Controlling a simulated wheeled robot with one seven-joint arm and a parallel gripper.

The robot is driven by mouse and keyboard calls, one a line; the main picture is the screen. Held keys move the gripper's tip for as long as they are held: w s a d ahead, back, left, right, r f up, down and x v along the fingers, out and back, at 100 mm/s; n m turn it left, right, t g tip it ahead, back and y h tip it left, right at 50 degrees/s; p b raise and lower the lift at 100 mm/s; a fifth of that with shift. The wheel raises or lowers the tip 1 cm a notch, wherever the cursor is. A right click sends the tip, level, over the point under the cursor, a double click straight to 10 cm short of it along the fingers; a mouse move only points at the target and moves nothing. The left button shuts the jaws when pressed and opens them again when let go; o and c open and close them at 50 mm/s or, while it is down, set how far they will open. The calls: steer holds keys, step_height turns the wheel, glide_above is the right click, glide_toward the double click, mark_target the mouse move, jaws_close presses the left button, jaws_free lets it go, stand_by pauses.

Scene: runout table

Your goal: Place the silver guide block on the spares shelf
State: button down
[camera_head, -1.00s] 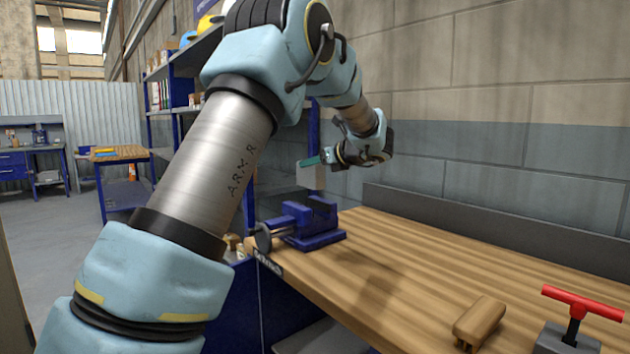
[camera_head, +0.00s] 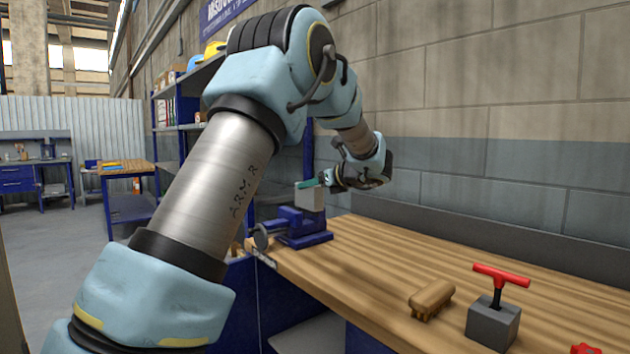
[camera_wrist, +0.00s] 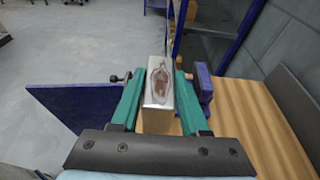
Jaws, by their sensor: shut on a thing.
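The silver guide block (camera_head: 312,199) is held in my gripper (camera_head: 323,182), which is shut on it by its green fingers. In the head view it hangs above the blue vise, and I cannot tell the exact gap. In the wrist view the block (camera_wrist: 158,88) sits between the two fingers of my gripper (camera_wrist: 157,96), with a brownish stained patch on its face. A blue shelving unit (camera_head: 167,126) stands behind my arm in the head view. My arm hides part of it, and I cannot tell which level is the spares shelf.
A wooden-handled tool (camera_head: 432,297) and a grey block with a red T-handle (camera_head: 494,322) stand on the bench. A grey wall runs behind. Open floor (camera_head: 75,240) lies at left.

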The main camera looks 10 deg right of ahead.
steer(key=s+a+f+n+g+y, duration=0.1)
steer(key=s+a+f, duration=0.4)
steer(key=a+f, duration=0.5)
steer(key=s+a+f+n+g+y, duration=0.2)
steer(key=s+a+f, duration=0.3)
steer(key=a+f, duration=0.5)
steer(key=s+a+f+n+g+y, duration=0.1)
steer(key=s+a+f, duration=0.4)
steer(key=a+f, duration=0.5)
step_height(320, 180, down, 9)
steer(key=shift+s+f+n+g+y, duration=0.1)
steer(key=shift+s+n+g+y, duration=0.3)
steer(key=shift+n+y, duration=0.45)
